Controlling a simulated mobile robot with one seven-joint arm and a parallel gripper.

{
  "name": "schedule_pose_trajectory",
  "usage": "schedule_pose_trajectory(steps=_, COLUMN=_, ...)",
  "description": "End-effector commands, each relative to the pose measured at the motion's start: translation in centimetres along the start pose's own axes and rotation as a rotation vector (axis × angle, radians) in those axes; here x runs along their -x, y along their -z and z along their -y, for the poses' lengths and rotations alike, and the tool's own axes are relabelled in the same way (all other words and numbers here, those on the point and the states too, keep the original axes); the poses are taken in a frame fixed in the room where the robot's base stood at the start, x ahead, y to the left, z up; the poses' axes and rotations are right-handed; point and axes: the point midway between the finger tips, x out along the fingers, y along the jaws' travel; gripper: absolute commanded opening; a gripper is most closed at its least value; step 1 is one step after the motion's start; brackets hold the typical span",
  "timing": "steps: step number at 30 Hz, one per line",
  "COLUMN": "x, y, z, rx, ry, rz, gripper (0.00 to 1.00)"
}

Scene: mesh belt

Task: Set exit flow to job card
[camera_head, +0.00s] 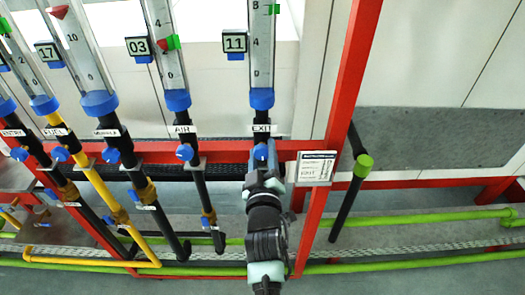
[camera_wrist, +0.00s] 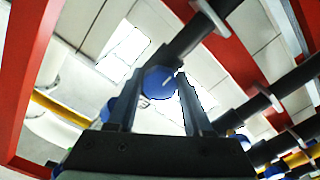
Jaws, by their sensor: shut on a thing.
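The exit flow tube (camera_head: 262,55) stands upright at the picture's top, with marks 8, 4 and 0 and a green pointer (camera_head: 273,9) beside the 8. I make out no float in its visible part, and its top is cut off.
Left of exit stand the air tube (camera_head: 166,45) and several others, each with a blue knob.

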Motion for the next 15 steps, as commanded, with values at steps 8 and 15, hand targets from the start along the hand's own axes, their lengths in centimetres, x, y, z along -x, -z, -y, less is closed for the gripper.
schedule_pose_trajectory(steps=8, x=0.0, y=-0.02, z=0.03, rx=0.082, ry=0.001, rz=0.001, gripper=0.0)
schedule_pose_trajectory(steps=15, x=0.01, y=-0.03, z=0.05, rx=0.095, ry=0.001, rz=0.0, gripper=0.0)
